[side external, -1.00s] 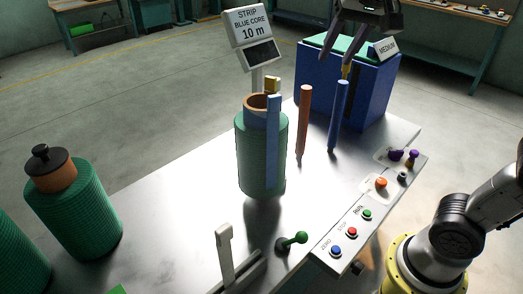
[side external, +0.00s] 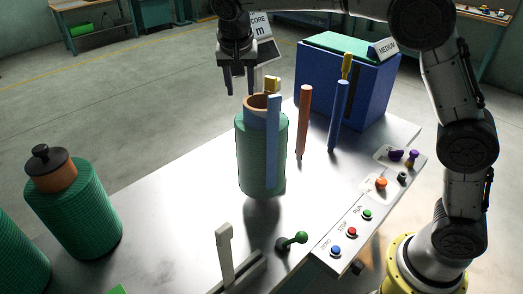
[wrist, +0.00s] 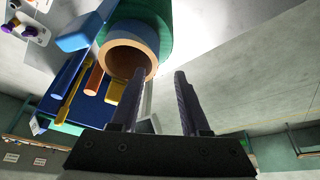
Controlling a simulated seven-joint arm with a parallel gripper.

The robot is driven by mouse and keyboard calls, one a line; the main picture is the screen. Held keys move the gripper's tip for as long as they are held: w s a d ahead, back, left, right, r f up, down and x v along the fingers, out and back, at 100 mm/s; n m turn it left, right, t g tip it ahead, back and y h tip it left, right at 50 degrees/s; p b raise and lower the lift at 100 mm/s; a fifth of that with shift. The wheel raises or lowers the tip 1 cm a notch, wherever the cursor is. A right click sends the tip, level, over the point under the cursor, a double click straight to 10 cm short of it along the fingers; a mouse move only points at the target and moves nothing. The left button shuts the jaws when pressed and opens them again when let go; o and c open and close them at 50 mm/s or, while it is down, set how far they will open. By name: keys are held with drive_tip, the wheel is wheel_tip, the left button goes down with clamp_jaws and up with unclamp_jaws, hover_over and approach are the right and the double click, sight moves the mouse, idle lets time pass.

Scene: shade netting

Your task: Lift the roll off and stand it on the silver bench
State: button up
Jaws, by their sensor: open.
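The green netting roll (side external: 262,160) stands upright at the middle of the silver bench (side external: 180,215). Its open tan core, blue on the outside, sticks out of the top; the wrist view shows the roll (wrist: 155,14) and the core mouth (wrist: 130,58). A flat blue bar (side external: 273,125) stands upright against the roll's near side. My gripper (side external: 241,92) is open and empty, pointing down, above and to the left of the core's rim. Its two dark fingers show apart in the wrist view (wrist: 158,78), beside the core mouth.
An orange post (side external: 304,120) and a blue post (side external: 340,115) stand right of the roll. Behind are a blue bin (side external: 370,95) and a sign (side external: 262,28), partly hidden by my arm. Another green roll (side external: 80,220) stands left. Buttons (side external: 351,231) line the front edge.

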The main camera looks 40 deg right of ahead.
sight(245, 102)
drive_tip(key=x, duration=0.3)
drive_tip(key=shift+f, duration=0.1)
drive_tip(key=shift+s+d+x, duration=0.15)
drive_tip(key=shift+x, duration=1.25)
drive_tip(key=shift+s+d+x, duration=0.1)
drive_tip(key=shift+d+x, duration=0.1)
drive_tip(key=shift+x, duration=1.15)
clamp_jaws()
drive_tip(key=shift+w+r, duration=0.1)
drive_tip(key=shift+r, duration=0.25)
